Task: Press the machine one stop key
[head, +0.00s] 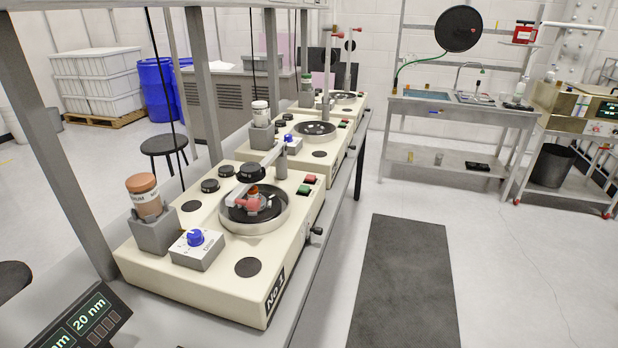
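Machine one (215,292), a cream polishing machine marked "No 1" on its front end, stands on the long bench in the foreground. A red key (310,180) sits at the right far corner of its top. A green key (304,190) is just in front of the red one. No lettering on either key can be read, so I take the red one as the stop key by colour only. My gripper is not in view, and nothing of mine covers the keys.
On machine one are a round dish (256,222) under an arm, a blue-knobbed box (196,250) and a brown-capped bottle (144,195). Similar machines (312,142) stand behind it. A grey upright (55,140) rises at left. The floor around the dark mat (405,285) is clear.

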